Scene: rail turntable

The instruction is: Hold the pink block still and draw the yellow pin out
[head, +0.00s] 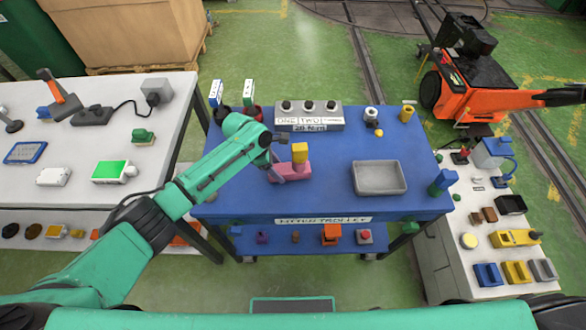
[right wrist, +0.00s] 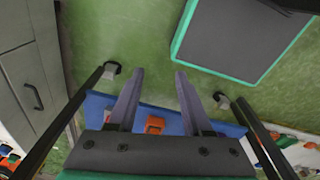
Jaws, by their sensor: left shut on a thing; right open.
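The pink block (head: 292,171) lies on the blue trolley top, near its middle. The yellow pin (head: 300,153) stands upright out of the pink block. My left gripper (head: 277,172) reaches in from the left and is shut on the pink block at its left end. Its fingertips partly cover that end. My right gripper (right wrist: 157,92) shows only in the right wrist view. It is open and empty, with the floor and part of the blue trolley beyond it.
A grey tray (head: 379,192) stands right of the block on the blue trolley (head: 335,160). A grey box with three knobs (head: 308,116) is at the back. A white table (head: 70,180) is on the left, and a cabinet top with several parts (head: 471,203) on the right. The trolley front is clear.

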